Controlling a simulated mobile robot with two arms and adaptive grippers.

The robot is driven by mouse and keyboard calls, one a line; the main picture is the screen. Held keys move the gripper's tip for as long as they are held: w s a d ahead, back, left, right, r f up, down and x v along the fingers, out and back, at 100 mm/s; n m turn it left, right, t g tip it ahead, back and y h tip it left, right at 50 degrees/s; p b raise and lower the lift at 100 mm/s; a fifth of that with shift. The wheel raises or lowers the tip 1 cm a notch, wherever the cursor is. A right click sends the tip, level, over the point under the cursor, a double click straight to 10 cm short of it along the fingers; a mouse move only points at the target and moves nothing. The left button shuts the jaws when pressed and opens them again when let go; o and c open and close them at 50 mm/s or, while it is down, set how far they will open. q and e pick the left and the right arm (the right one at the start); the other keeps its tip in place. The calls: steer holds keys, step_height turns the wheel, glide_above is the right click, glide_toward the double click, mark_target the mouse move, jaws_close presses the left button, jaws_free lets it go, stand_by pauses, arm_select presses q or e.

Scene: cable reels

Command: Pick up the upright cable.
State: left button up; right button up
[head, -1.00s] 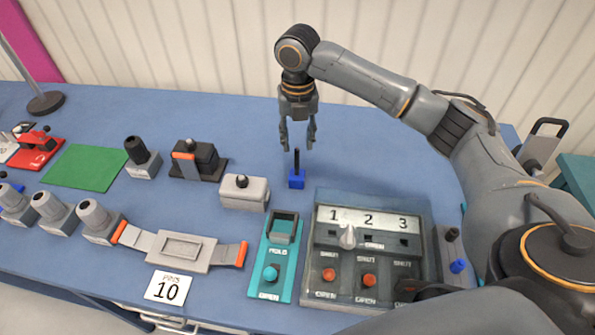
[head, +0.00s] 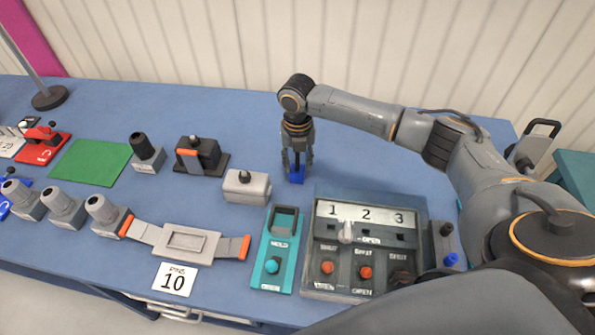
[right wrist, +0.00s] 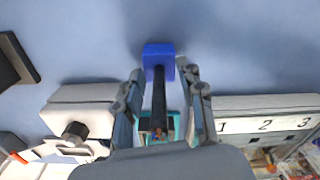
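The upright cable (right wrist: 158,98) is a thin black stick standing in a small blue block (right wrist: 157,50). In the head view the blue block (head: 296,178) is on the blue table, and the cable is mostly hidden by my right gripper (head: 297,165). That gripper points down over the block. In the right wrist view my right gripper (right wrist: 161,72) has one finger on each side of the cable, with visible gaps, so it is open around the cable and not clamped on it. My left gripper is not in view.
A grey box with a black knob (head: 246,187) stands left of the block. A panel numbered 1, 2, 3 (head: 318,232) and a teal hold switch (head: 267,248) are in front. A black clamp-like device (head: 201,158) is further left. The table behind is clear.

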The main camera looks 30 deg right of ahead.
jaws_close()
steer(key=shift+r, duration=0.1)
